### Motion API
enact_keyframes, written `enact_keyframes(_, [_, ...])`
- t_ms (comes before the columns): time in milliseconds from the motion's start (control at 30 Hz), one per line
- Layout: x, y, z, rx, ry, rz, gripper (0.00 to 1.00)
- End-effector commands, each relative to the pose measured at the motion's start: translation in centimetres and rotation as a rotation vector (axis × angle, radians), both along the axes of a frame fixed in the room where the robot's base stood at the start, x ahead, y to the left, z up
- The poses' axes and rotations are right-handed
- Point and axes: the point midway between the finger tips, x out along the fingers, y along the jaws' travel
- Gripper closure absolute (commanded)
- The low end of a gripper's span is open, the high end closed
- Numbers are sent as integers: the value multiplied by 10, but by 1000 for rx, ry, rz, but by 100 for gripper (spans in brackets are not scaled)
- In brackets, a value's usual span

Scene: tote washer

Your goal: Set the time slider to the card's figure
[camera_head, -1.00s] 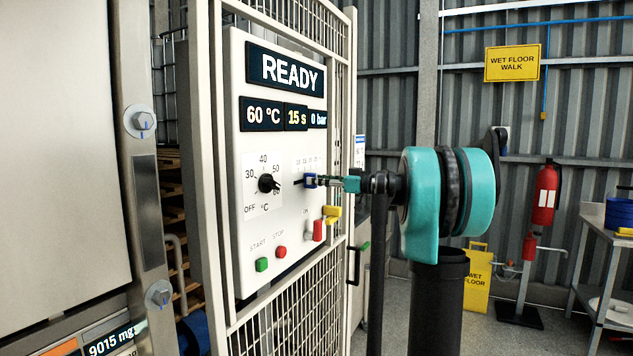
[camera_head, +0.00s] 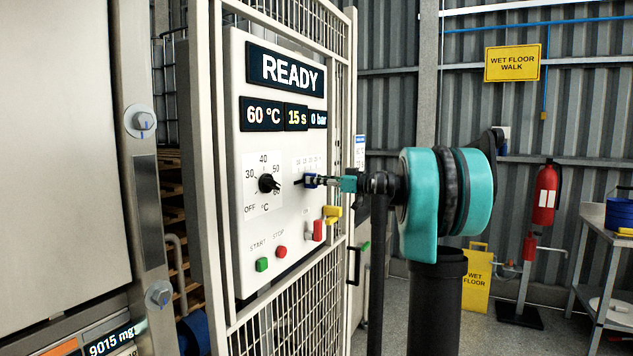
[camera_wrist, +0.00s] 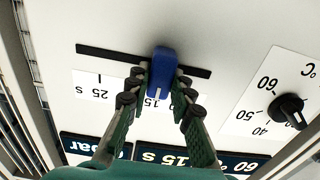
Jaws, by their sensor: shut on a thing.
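The time slider's blue knob (camera_wrist: 162,72) sits in a dark horizontal slot (camera_wrist: 105,53) on the white panel (camera_head: 240,180). In the wrist view, which is upside down, the knob's white mark stands near the 15 on the printed scale (camera_wrist: 95,86). My gripper (camera_wrist: 161,84) has its two fingers on either side of the knob, shut on it. The gripper also shows at the knob in the head view (camera_head: 322,181). Part of the scale is hidden behind the fingers. The time display (camera_head: 296,118) reads 15 s. No card with a readable figure shows.
Green start (camera_head: 262,264) and red stop (camera_head: 281,252) buttons, plus red (camera_head: 317,230) and yellow (camera_head: 331,211) parts, sit below. A mesh fence frame (camera_head: 222,90) surrounds the panel. The status display (camera_head: 286,72) reads READY.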

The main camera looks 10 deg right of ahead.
Motion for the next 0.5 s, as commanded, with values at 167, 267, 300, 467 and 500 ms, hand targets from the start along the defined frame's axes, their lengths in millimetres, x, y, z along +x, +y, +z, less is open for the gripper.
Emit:
enact_keyframes(167, [2, -2, 0, 0, 0, -1, 100])
enact_keyframes(267, [9, -7, 0, 0, 0, -1, 100])
enact_keyframes(300, [13, -10, 0, 0, 0, -1, 100])
enact_keyframes(467, [30, -22, 0, 0, 0, -1, 100])
enact_keyframes(500, [32, -23, 0, 0, 0, 0, 100])
